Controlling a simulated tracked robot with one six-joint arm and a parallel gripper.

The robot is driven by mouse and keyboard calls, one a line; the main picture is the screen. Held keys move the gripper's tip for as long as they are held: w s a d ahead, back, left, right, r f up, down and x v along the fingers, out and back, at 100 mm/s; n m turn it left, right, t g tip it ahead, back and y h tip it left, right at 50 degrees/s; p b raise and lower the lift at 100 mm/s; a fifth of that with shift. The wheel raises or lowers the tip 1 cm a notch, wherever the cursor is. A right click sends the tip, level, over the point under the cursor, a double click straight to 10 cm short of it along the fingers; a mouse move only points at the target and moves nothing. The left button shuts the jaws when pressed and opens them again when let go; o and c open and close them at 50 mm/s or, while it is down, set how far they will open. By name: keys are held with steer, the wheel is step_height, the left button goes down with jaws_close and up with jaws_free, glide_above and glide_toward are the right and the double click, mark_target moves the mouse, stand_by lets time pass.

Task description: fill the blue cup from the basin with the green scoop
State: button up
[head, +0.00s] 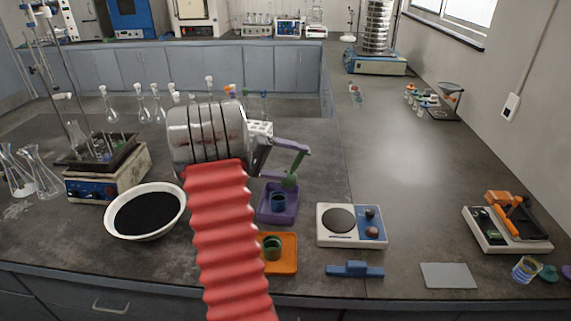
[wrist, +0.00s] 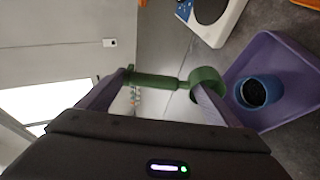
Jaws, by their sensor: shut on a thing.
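The white basin (head: 118,232) holds black material and stands left of my arm in the head view. The blue cup (head: 279,203) stands upright in a purple tray (head: 264,217). It also shows in the wrist view (wrist: 243,94), dark inside; I cannot tell how full it is. My gripper (head: 294,162) is shut on the green scoop (head: 290,182), also seen in the wrist view (wrist: 155,82). The scoop's round bowl is close to the blue cup, above its upper right side in the head view. The inside of the bowl is hidden.
An orange tray (head: 291,262) with a green cup (head: 272,241) lies in front of the purple tray. A balance (head: 350,237) stands to the right, with a blue tool (head: 355,270) before it. Glass flasks (head: 143,108) stand behind my arm. The bench at right centre is clear.

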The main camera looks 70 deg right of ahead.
mark_target(298, 161)
stand_by(0.3)
steer(key=s+t, duration=0.1)
steer(key=s+t+y, duration=0.1)
steer(key=t, duration=0.1)
steer(key=shift+s+d+f+m+y, duration=0.2)
steer(key=shift+s+d+m+y, duration=0.1)
steer(key=shift+s+d+m, duration=0.1)
steer(key=shift+s+d+f+t, duration=0.15)
steer(key=shift+s+t, duration=0.1)
steer(key=shift+t, duration=0.45)
steer(key=s+f+t+y, duration=0.1)
steer(key=t, duration=0.1)
steer(key=s+t, duration=0.1)
steer(key=t, duration=0.1)
steer(key=shift+s+d+f+m+y, duration=0.1)
steer(key=shift+d+f+m+y, duration=0.25)
steer(key=shift+f+m+y, duration=0.05)
steer(key=shift+f, duration=0.1)
steer(key=shift+s+d+f+m+t+y, duration=0.15)
steer(key=shift+f+t+y, duration=0.15)
steer(key=shift+t, duration=0.35)
steer(key=shift+s+a+f+m+t+y, duration=0.15)
steer(key=shift+f+t, duration=0.1)
steer(key=shift+t, duration=0.35)
steer(key=shift+s+d+f+t+y, duration=0.1)
steer(key=shift+f+t+y, duration=0.2)
steer(key=shift+t, duration=0.35)
